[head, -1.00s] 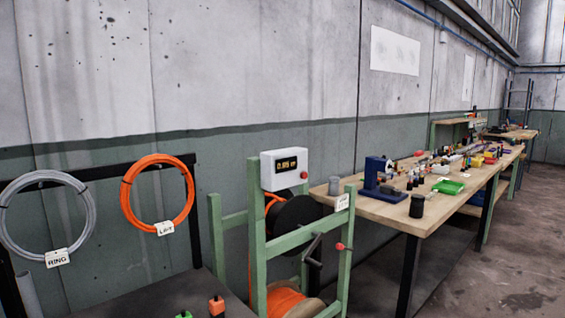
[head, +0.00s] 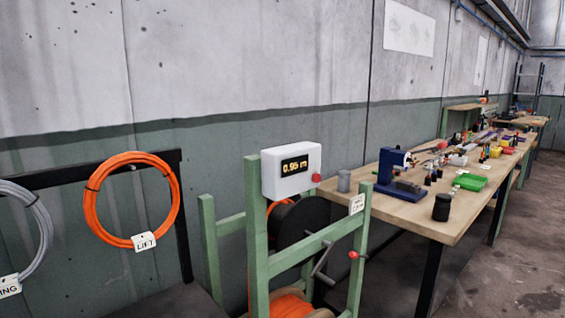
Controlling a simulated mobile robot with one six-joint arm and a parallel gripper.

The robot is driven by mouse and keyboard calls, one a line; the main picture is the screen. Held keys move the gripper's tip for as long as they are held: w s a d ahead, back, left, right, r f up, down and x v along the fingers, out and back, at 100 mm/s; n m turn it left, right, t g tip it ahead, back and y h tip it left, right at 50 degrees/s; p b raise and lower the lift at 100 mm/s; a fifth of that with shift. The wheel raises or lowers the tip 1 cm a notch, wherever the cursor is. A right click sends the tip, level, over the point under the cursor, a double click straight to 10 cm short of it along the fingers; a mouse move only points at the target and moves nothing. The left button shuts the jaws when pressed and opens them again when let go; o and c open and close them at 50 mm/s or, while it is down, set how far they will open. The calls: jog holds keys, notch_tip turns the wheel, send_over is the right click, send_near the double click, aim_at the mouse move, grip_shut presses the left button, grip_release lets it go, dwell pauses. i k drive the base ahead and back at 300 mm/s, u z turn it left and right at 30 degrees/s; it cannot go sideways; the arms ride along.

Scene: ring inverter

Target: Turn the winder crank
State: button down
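The winder is a green wooden frame (head: 258,235) at the lower middle of the head view. Its grey crank (head: 323,261) hangs on the front rail with a red knob (head: 353,255) at the right. A black spool (head: 310,215) sits inside the frame, and orange cable (head: 290,305) is wound on a drum below it. A white box (head: 303,160) on top has a display (head: 295,165) reading about 0.95 m and a red button (head: 316,177). My gripper is not in view.
An orange coil tagged LIFT (head: 91,205) and a grey coil (head: 38,235) hang from a black rack (head: 183,225) at left. A workbench (head: 410,215) with a blue device (head: 390,167), a green tray (head: 470,182) and several small items runs back at right. Open floor (head: 525,260) lies right of it.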

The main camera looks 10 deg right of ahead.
aim_at(288, 224)
jog(key=u, duration=0.3)
jog(key=k, duration=0.85)
jog(key=u, duration=0.55)
jog(key=k, duration=0.5)
jog(key=z, duration=0.05)
jog(key=i, duration=0.8)
jog(key=u, duration=0.35)
